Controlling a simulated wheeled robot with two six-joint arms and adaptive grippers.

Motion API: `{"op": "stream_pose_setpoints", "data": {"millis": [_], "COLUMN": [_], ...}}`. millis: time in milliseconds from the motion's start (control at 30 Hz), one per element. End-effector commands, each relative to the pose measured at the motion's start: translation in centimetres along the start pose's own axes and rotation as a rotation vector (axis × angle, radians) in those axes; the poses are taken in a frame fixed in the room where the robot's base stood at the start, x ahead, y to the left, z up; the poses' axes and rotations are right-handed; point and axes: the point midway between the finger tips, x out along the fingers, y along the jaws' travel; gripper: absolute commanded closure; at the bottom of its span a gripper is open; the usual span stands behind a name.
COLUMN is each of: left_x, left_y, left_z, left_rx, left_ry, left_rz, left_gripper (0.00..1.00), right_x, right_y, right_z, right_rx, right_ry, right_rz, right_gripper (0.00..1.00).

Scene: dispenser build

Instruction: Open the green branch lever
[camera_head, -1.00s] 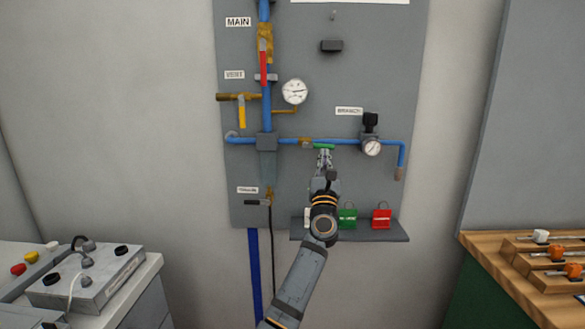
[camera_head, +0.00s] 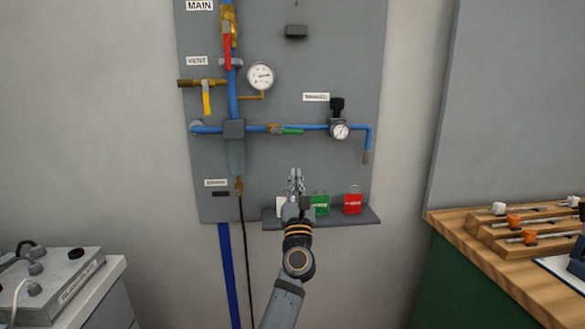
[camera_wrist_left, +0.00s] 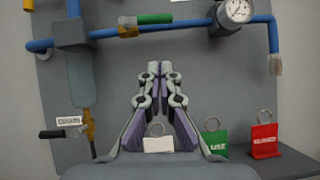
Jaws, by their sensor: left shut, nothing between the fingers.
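The green branch lever (camera_head: 292,131) lies along the blue branch pipe (camera_head: 312,127), close to in line with it, on the grey panel (camera_head: 270,160). It also shows at the top of the left wrist view (camera_wrist_left: 155,18), beside its brass valve body (camera_wrist_left: 127,27). My left gripper (camera_head: 295,174) is below the lever and apart from it, in front of the lower panel. In the left wrist view its fingers (camera_wrist_left: 161,72) are together with nothing between them. My right gripper is not in view.
A shelf (camera_head: 371,215) below holds a white tag (camera_wrist_left: 158,144), a green tag (camera_head: 320,205) and a red tag (camera_head: 352,203), close to my gripper. A gauge (camera_head: 340,131) sits right of the lever. A wooden bench (camera_head: 450,228) stands at the right.

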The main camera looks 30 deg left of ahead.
Motion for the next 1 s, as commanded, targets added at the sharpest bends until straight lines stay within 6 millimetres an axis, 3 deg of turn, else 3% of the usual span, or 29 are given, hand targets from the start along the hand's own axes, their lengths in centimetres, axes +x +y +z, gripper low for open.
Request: {"op": "stream_pose_setpoints", "data": {"millis": [200, 767, 867, 967, 1000], "left_x": [-2.2, -2.5, -3.5, -6.4, -8.1], "left_y": [0.0, -0.1, -1.4, -3.8, -4.8], "left_z": [0.0, -0.2, -2.9, -8.7, -11.6], "left_rx": [-0.001, 0.010, 0.121, 0.372, 0.495], "left_ry": [0.000, 0.003, 0.031, 0.082, 0.102], "left_rz": [0.001, -0.004, -0.050, -0.164, -0.228], "left_gripper": [1.00, 1.00, 1.00, 1.00, 1.00], "right_x": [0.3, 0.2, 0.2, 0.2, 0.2], "right_y": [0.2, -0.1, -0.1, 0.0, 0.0], "right_z": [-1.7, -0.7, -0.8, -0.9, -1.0], "right_rx": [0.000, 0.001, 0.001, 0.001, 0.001], "right_ry": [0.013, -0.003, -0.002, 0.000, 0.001], "right_rz": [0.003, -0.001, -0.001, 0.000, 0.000], "right_gripper": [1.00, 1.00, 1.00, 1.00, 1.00]}}
